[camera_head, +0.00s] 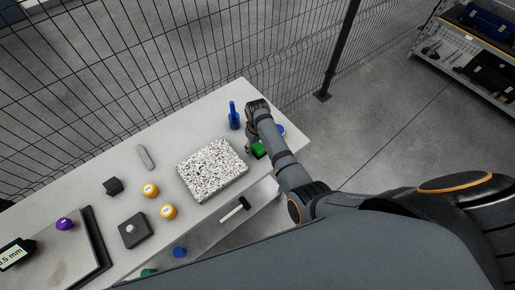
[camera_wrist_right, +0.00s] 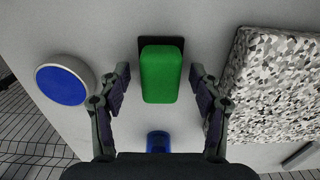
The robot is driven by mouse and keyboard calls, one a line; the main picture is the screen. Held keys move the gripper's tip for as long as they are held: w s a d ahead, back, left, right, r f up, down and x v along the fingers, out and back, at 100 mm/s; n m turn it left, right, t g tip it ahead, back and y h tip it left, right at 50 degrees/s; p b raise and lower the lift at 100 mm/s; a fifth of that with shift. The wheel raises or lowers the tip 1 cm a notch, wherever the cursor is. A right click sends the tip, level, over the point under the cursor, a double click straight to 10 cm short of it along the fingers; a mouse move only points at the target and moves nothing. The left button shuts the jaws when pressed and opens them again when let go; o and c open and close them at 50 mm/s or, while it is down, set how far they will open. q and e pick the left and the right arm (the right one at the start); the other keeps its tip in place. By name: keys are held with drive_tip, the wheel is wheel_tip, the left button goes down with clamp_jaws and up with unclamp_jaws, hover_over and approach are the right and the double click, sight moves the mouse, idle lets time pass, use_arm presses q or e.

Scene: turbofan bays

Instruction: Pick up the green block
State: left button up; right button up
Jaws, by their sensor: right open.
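The green block (camera_wrist_right: 161,74) is a bright green rounded block lying on the light grey table in the right wrist view, with a dark patch at its far end. My right gripper (camera_wrist_right: 160,88) is open, with one finger on each side of the block and gaps to both. In the head view the green block (camera_head: 259,150) is partly hidden by my right gripper and arm. My left gripper is not in view.
A speckled slab (camera_head: 212,168) lies left of the block, close to my right gripper. A blue upright bottle-like object (camera_head: 234,116) and a blue-topped round object (camera_wrist_right: 62,85) are nearby. Yellow-capped pieces (camera_head: 150,190) and dark blocks stand further left. A wire fence runs behind the table.

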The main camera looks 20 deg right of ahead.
drive_tip(key=c, duration=1.3)
